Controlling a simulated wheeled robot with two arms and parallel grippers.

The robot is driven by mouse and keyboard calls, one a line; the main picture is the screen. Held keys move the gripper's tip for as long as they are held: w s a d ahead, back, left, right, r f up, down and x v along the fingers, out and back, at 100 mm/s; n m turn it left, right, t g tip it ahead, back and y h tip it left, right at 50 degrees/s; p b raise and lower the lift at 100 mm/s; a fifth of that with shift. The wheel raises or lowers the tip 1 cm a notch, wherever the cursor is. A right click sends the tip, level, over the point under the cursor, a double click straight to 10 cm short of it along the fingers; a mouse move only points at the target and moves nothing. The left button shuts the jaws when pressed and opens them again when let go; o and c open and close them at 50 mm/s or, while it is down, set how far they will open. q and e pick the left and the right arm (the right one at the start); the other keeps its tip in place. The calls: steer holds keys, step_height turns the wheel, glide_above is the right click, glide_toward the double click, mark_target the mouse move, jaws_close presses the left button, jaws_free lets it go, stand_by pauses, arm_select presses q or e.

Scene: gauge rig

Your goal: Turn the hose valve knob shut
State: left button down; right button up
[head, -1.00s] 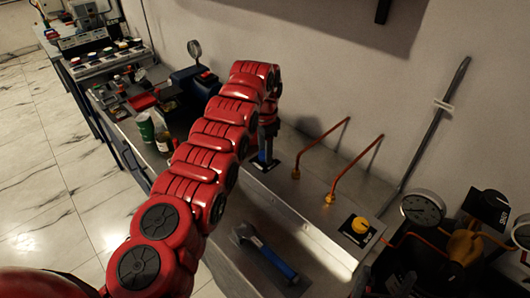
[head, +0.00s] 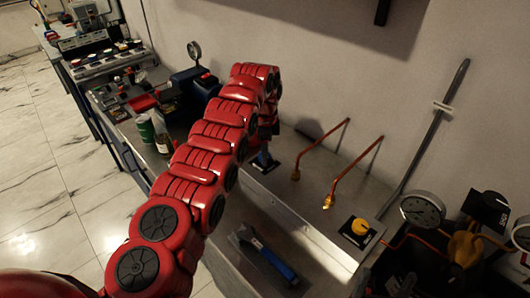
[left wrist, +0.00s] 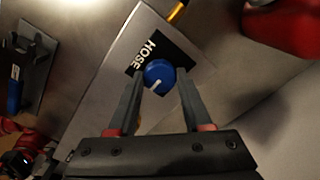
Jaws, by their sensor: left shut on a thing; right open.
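In the left wrist view the mark points down and left. My left gripper (left wrist: 160,88) has one finger on each side of the knob and is shut on it. In the head view my left gripper (head: 266,140) is over the dark hose plate (head: 262,163), and my red arm hides much of the gripper and the knob. I do not see my right gripper.
Two orange pipes (head: 322,147) rise from the bench right of the hose plate. A yellow knob (head: 360,226) and a round gauge (head: 422,209) stand further right. A blue-handled tool (head: 270,258) lies in front. Bottles (head: 146,127) stand at left.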

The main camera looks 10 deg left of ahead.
arm_select(q)
steer(key=shift+c, duration=1.6)
jaws_free()
steer(key=shift+r, duration=0.1)
steer(key=shift+r, duration=0.25)
step_height(320, 180, up, 4)
steer(key=shift+w+d+p, duration=0.1)
steer(key=shift+p, duration=0.6)
step_height(320, 180, up, 13)
steer(key=p, duration=1.2)
steer(key=shift+f+p, duration=0.15)
steer(key=shift+p, duration=0.15)
